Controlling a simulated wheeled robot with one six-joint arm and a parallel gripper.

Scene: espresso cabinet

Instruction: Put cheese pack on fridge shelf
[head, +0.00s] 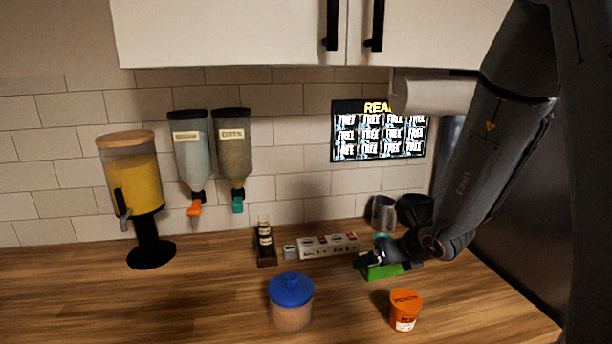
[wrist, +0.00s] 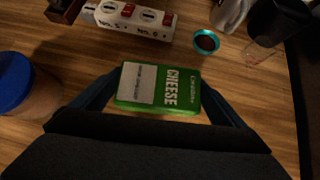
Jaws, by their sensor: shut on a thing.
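The cheese pack (wrist: 160,87) is a green box with a pale label and the word CHEESE. In the wrist view it lies between the two fingers of my gripper (wrist: 155,95), one at each short side. My gripper (head: 388,266) is shut on the pack (head: 384,272), which shows green at the right of the counter in the head view. The pack is at or just above the counter; I cannot tell whether it touches the wood. No fridge shelf can be made out.
A blue-lidded jar (head: 291,302) and an orange tub (head: 405,310) stand in front. A dark tall panel (head: 510,210) bounds the right. The counter's left front is clear.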

